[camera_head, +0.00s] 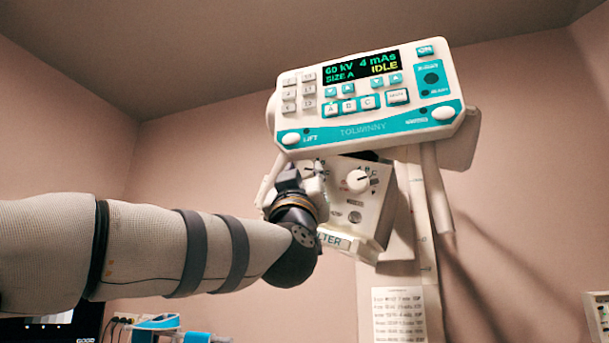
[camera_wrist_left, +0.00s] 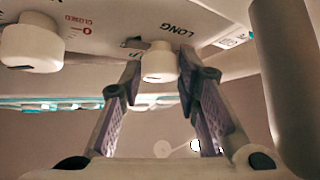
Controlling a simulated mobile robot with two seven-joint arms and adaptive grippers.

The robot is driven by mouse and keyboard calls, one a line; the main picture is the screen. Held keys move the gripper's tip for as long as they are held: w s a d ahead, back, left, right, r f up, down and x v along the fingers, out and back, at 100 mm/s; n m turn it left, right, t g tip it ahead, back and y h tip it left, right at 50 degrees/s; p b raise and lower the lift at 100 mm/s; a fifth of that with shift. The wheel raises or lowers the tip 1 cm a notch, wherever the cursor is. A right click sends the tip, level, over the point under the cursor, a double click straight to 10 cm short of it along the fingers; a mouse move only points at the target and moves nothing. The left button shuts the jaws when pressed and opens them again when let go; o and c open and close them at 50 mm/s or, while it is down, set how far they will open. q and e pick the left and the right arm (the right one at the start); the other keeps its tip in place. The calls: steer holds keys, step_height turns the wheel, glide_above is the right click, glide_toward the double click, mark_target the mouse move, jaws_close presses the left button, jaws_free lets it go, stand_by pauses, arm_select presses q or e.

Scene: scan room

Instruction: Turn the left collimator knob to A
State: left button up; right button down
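The white collimator head (camera_head: 340,205) hangs under the control console. Its right knob (camera_head: 358,181) shows plainly, with the letters A B C above it. My left gripper (camera_head: 316,172) is at the left part of this face and hides most of the left knob there. In the left wrist view, the left collimator knob (camera_wrist_left: 159,62) sits between the two fingertips of the left gripper (camera_wrist_left: 160,68), beside the word LONG. The fingers flank it closely and seem to touch both sides. Its pointer setting cannot be read. My right gripper is not in view.
The console (camera_head: 365,100) above reads 60 kV, 4 mAs, SIZE A, IDLE. In the left wrist view, another white knob (camera_wrist_left: 33,42) stands to the left, near the word CLOSED. A printed chart (camera_head: 399,314) is on the wall below.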

arm_select(q)
steer(key=n+y, duration=0.6)
steer(key=shift+s+d+r+g, duration=0.15)
steer(key=shift+d+g, duration=0.15)
steer(key=shift+g, duration=0.1)
steer(key=n+g+y, duration=0.2)
steer(key=n+y, duration=0.1)
steer(key=n, duration=0.2)
steer(key=shift+r+y, duration=0.1)
steer(key=shift+y, duration=0.2)
steer(key=o, duration=0.9)
steer(key=v, duration=1.2)
steer(key=shift+s+r, duration=0.1)
